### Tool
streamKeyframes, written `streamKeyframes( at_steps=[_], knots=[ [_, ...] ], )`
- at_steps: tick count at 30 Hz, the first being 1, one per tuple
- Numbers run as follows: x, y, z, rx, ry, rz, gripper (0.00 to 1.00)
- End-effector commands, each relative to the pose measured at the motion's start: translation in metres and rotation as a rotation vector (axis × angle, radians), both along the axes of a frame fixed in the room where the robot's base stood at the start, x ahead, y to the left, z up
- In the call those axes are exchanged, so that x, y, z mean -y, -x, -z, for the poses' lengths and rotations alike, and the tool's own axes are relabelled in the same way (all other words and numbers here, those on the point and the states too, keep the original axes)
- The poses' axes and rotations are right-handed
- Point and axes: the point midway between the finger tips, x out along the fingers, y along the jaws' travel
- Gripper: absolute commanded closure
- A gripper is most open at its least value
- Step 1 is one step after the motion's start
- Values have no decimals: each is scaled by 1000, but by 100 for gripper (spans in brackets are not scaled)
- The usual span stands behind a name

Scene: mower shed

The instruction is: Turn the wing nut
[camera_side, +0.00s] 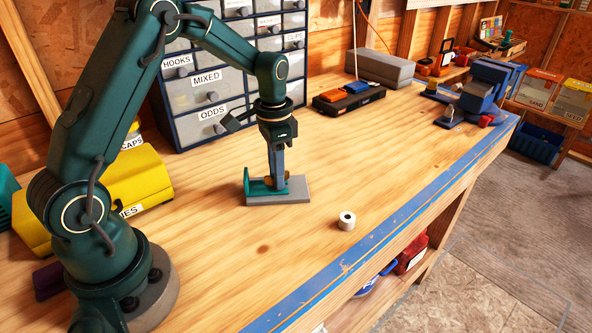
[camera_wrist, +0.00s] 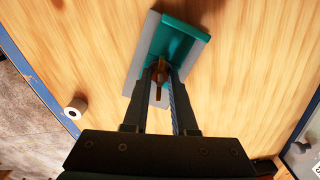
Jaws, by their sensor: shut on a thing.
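The wing nut (camera_wrist: 157,72) is a small brass-brown piece. It sits at a teal bracket (camera_side: 262,187) on a flat grey base plate (camera_side: 293,192) on the bench. The bracket (camera_wrist: 184,40) and base plate (camera_wrist: 139,62) also show in the wrist view. My gripper (camera_side: 278,182) points straight down over the plate. In the wrist view my gripper (camera_wrist: 160,75) has its two fingers on either side of the wing nut, shut on it. The fingers hide part of the nut, and its stud is hard to make out.
A white roll (camera_side: 347,221) lies on the bench to the right of the plate. A drawer cabinet (camera_side: 205,95) stands behind my arm. A black tray with orange and blue items (camera_side: 348,98) and a blue vise (camera_side: 484,92) are farther back. The bench front is mostly clear.

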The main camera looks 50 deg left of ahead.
Motion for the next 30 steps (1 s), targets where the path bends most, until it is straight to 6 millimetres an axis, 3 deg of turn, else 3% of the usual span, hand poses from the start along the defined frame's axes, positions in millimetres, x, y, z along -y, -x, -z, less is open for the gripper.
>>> streamKeyframes(
  at_steps=[17,18,20,30],
  knots=[
    [0,0,-1,1,0,34,100],
    [0,0,-1,1,0,34,63],
    [0,0,-1,1,0,34,44],
    [0,0,-3,2,0,34,44]
  ],
)
